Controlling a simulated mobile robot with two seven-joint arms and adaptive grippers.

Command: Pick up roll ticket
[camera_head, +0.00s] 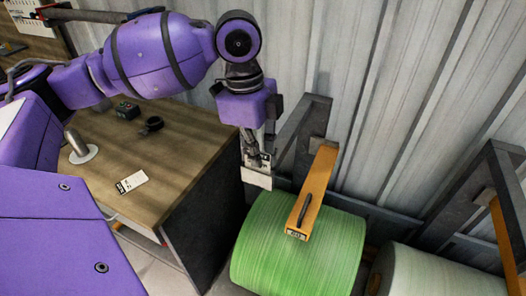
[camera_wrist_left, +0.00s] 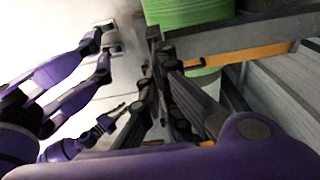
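My left gripper (camera_head: 254,150) points down beside the table's right end, just left of the green roll's stand. A white card with dark print, which looks like a roll ticket (camera_head: 257,180), shows at and below its fingertips. The fingers overlap the card's upper part, and I cannot tell whether they grip it or are only in front of it. In the left wrist view the dark fingers (camera_wrist_left: 168,85) also show, but their closure is unclear. Another white printed card (camera_head: 131,182) lies flat on the table. My right gripper does not show in the head view; a dark gripper (camera_wrist_left: 112,118) shows small in the wrist view.
The green roll (camera_head: 300,255) sits under an orange bar (camera_head: 313,192) with a dark handle. A pale roll (camera_head: 445,272) lies to its right. The wooden table (camera_head: 185,160) carries small dark items and a metal cylinder on a base (camera_head: 80,148). A corrugated wall (camera_head: 400,90) closes the back.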

